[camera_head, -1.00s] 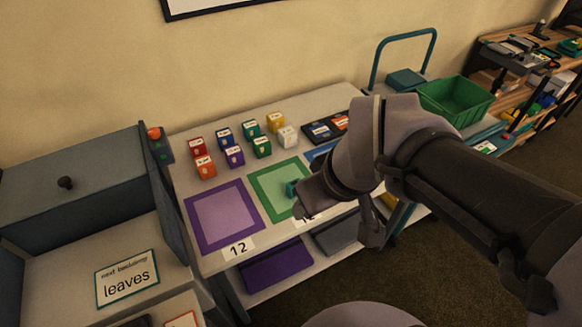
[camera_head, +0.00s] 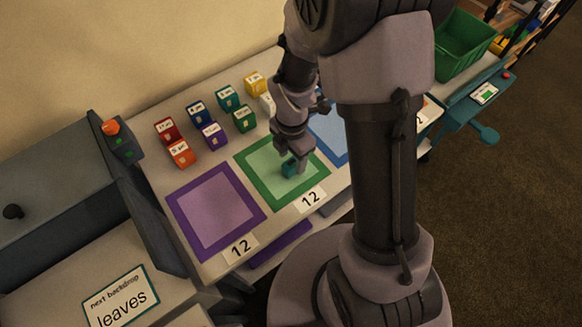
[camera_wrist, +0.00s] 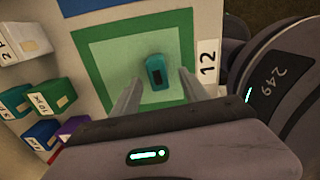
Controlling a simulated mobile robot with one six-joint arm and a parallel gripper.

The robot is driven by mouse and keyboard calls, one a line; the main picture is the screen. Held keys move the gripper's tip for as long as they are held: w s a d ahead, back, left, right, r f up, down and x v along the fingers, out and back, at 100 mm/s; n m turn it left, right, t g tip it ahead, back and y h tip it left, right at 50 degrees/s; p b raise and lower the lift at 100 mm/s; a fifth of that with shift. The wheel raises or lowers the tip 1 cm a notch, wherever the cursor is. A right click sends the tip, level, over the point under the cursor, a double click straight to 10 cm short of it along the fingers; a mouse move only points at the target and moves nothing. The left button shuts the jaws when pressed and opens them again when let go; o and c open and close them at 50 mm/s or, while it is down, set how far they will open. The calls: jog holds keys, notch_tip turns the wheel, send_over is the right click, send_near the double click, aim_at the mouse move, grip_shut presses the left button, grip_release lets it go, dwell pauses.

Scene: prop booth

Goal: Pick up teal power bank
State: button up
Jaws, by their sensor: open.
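The teal power bank (camera_wrist: 156,72) lies on the pale green middle of the green-bordered mat (camera_wrist: 118,36) in the wrist view. It has a dark patch on its face. My gripper (camera_wrist: 157,87) is open, with one finger on each side of the power bank and a gap to each. In the head view the power bank (camera_head: 289,169) shows just below my gripper (camera_head: 295,160) on the green mat (camera_head: 250,182). I cannot tell how high the fingertips are above the mat.
Several small labelled boxes (camera_head: 210,135) stand behind the mats on the table. A purple mat (camera_head: 183,208) lies left of the green one, and a blue mat (camera_head: 328,133) lies right. A label reading 12 (camera_wrist: 207,64) sits beside the green mat. A green bin (camera_head: 462,47) stands farther right.

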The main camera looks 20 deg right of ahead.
aim_at(291, 162)
jog(key=f+b, duration=0.3)
jog(key=f, duration=0.2)
jog(key=shift+w+f, duration=0.2)
jog(key=shift+r, duration=0.2)
jog(key=shift+c, duration=0.2)
grip_shut()
